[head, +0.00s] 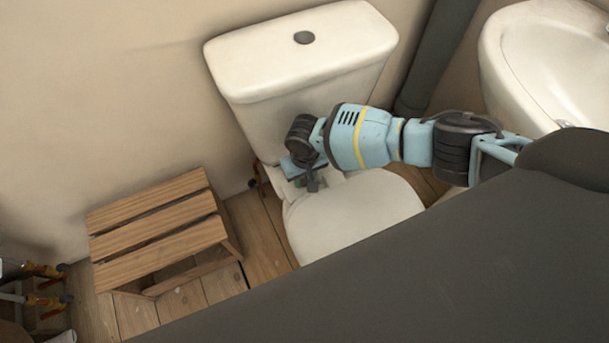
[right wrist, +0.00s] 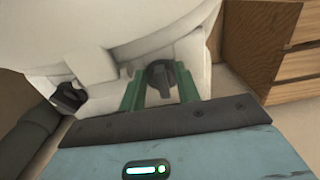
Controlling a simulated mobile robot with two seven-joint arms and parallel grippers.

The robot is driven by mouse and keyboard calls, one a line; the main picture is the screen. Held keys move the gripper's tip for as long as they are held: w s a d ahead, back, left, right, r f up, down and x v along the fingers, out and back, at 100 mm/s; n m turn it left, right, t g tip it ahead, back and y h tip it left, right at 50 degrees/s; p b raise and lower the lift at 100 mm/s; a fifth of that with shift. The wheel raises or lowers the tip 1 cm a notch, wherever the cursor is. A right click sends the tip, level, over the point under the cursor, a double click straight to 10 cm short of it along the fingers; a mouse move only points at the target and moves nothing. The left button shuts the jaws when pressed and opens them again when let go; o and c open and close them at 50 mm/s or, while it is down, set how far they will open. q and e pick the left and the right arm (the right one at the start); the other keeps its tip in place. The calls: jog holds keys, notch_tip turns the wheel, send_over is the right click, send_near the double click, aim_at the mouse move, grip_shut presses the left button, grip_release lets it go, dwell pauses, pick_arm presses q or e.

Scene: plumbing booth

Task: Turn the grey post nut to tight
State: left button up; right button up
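The toilet (head: 350,215) has a white tank and a closed-looking white bowl top. My right gripper (head: 312,183) reaches in from the right, below the front of the tank. In the right wrist view its two green fingers (right wrist: 160,91) stand apart on either side of a dark grey nut (right wrist: 160,75), under the white porcelain. A narrow gap seems to show beside the nut, so the fingers look open around it; contact is hard to judge. The gripper hides this nut in the head view. My left gripper is not in view.
A second dark fitting (right wrist: 68,97) sits left of the nut. A wooden slatted stool (head: 160,215) stands left of the toilet. A dark pipe (head: 425,65) and white basin (head: 555,60) are right. Orange-handled tools (head: 45,285) are at far left.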

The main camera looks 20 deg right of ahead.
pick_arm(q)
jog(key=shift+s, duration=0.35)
pick_arm(e)
grip_shut()
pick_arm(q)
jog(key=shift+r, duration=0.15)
